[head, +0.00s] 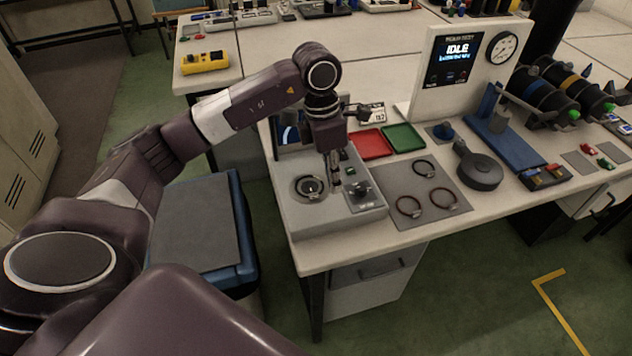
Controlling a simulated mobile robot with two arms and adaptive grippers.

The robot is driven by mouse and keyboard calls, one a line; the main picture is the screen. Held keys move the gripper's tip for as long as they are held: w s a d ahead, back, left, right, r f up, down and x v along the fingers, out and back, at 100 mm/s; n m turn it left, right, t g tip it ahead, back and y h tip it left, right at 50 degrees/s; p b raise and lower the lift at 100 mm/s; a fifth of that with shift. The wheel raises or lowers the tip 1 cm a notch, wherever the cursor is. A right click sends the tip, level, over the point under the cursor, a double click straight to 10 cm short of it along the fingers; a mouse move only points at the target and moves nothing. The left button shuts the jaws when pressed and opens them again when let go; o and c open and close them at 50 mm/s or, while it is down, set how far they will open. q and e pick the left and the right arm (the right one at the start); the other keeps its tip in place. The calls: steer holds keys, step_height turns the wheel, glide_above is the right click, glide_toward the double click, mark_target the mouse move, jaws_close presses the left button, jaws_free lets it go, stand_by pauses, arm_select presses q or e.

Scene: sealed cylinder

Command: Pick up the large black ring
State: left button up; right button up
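Three thin rings lie flat and apart on a grey mat (385,183) on the white bench. A black ring (424,177) is at the back. A brownish ring (409,217) is at the front left and a reddish ring (456,199) at the front right. Which is largest is hard to tell. My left gripper (336,184) points down over the grey device box left of the mat, away from the rings. Its fingers are too small to show whether they are open. My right gripper is out of view.
The grey device box (310,222) has a round dial-like part on top. A red tray (371,143) and a green tray (404,138) lie behind the mat. A dark round fixture (479,171) and a display panel (455,70) reading IDLE stand to the right.

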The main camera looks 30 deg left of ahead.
arm_select(q)
steer(key=r+y, duration=0.1)
steer(key=y, duration=0.1)
glide_above(314, 193)
steer(key=shift+w, duration=0.15)
steer(key=shift+a+f, duration=0.15)
steer(key=f, duration=0.2)
steer(key=f+p, duration=0.1)
steer(key=f, duration=0.1)
steer(key=f+p, duration=0.1)
steer(key=f, duration=0.1)
steer(key=shift+s+f, duration=0.15)
steer(key=shift+s, duration=0.1)
steer(key=shift+f+p, duration=0.3)
steer(key=shift+f, duration=0.15)
jaws_close()
steer(key=shift+r, duration=0.1)
